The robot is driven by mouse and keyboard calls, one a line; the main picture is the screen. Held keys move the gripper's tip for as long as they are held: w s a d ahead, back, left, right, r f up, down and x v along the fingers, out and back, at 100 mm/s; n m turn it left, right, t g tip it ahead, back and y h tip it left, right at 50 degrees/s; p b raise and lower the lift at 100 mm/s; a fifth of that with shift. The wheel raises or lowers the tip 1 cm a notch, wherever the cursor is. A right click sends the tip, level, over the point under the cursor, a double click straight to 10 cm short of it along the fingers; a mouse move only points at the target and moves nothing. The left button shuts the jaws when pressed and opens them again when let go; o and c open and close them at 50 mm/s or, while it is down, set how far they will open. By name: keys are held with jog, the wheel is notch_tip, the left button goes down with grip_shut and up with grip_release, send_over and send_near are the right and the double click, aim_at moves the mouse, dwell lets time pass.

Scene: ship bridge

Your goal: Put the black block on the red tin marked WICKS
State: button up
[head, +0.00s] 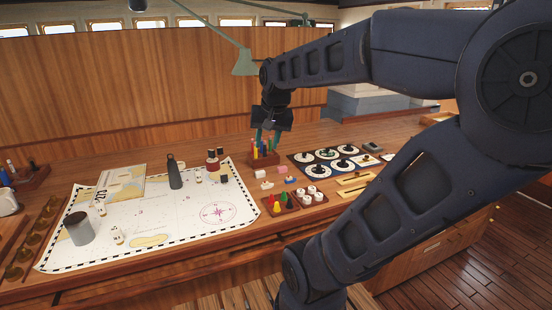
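A small dark block (224,178) lies on the chart, just right of centre, and looks black. A dark red tin-like cylinder (213,163) stands just behind it near the chart's back edge, with small dark tops above it. Its marking is too small to read, so I cannot confirm WICKS. My gripper (267,141) points down above the pen holder, right of and behind the block and the red cylinder. Its two fingers look apart, with nothing visibly held between them, though coloured pens behind them blur the view.
The pen holder (264,159) stands under my gripper. A tall dark cylinder (174,172) and a grey cylinder (79,229) stand on the chart (160,215). A tray of coloured pieces (271,207) and a rack of round dials (313,158) lie to the right. The chart's middle is mostly clear.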

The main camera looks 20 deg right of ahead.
jog(key=s+f+n, duration=0.3)
jog(key=s, duration=0.3)
jog(key=shift+d+t, duration=0.15)
jog(key=shift+t, duration=0.15)
